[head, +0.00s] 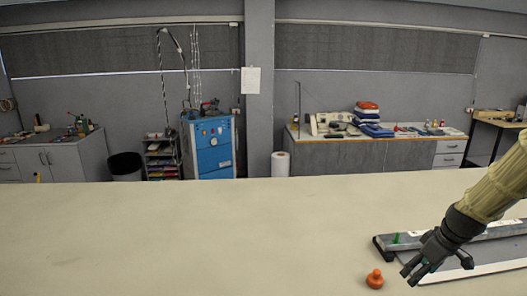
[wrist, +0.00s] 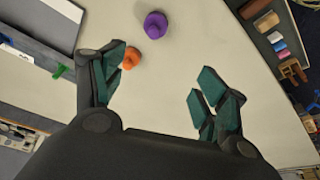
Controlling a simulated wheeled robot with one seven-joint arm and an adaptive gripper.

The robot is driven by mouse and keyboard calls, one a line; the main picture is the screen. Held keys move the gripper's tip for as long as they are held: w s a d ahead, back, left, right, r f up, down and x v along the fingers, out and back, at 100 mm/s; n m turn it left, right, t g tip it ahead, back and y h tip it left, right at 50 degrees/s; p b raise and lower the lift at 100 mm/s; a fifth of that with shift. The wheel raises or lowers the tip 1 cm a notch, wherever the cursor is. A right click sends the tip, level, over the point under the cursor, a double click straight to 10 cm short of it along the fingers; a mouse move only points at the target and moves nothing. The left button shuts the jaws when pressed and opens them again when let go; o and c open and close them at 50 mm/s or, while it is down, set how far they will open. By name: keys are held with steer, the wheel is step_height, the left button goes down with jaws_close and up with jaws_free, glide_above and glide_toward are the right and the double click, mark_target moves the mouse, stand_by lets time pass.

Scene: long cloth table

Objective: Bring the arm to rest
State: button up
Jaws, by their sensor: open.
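My gripper (head: 418,268) hangs over the right part of the table, at the end of my arm. In the wrist view my gripper (wrist: 163,95) shows its two green-padded fingers spread wide, with only table surface between them. An orange knobbed piece (head: 375,279) stands on the table just left of my gripper. In the wrist view the orange piece (wrist: 131,58) shows beside the left finger, and a purple knobbed piece (wrist: 155,24) stands beyond it. The purple piece is not visible in the head view.
The long cloth table (head: 190,240) is clear on its left and middle. A grey-framed board (head: 485,268) lies under my arm at the right, with a green peg (head: 396,238) at its edge. The green peg also shows in the wrist view (wrist: 60,71). Benches and a blue cabinet (head: 210,146) stand behind.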

steer(key=s+a+f+m+g+h, duration=0.1)
steer(key=s+a+f, duration=0.25)
steer(key=f, duration=0.35)
steer(key=s+a+f+m, duration=0.1)
steer(key=s+a+f, duration=0.2)
steer(key=s+f, duration=0.3)
steer(key=s+a+f+m+g+h, duration=0.1)
steer(key=s+a+f, duration=0.2)
steer(key=f, duration=0.5)
steer(key=s+a+f+m, duration=0.1)
steer(key=s+a+f, duration=0.3)
steer(key=s, duration=0.4)
steer(key=s+a+f+m+g, duration=0.1)
steer(key=s+a+f, duration=0.35)
steer(key=s, duration=0.35)
steer(key=s+a+f+m, duration=0.1)
steer(key=s+a+f, duration=0.3)
steer(key=s, duration=0.4)
step_height(320, 180, down, 12)
steer(key=b, duration=1.1)
steer(key=shift+r, duration=0.2)
steer(key=shift+w, duration=0.1)
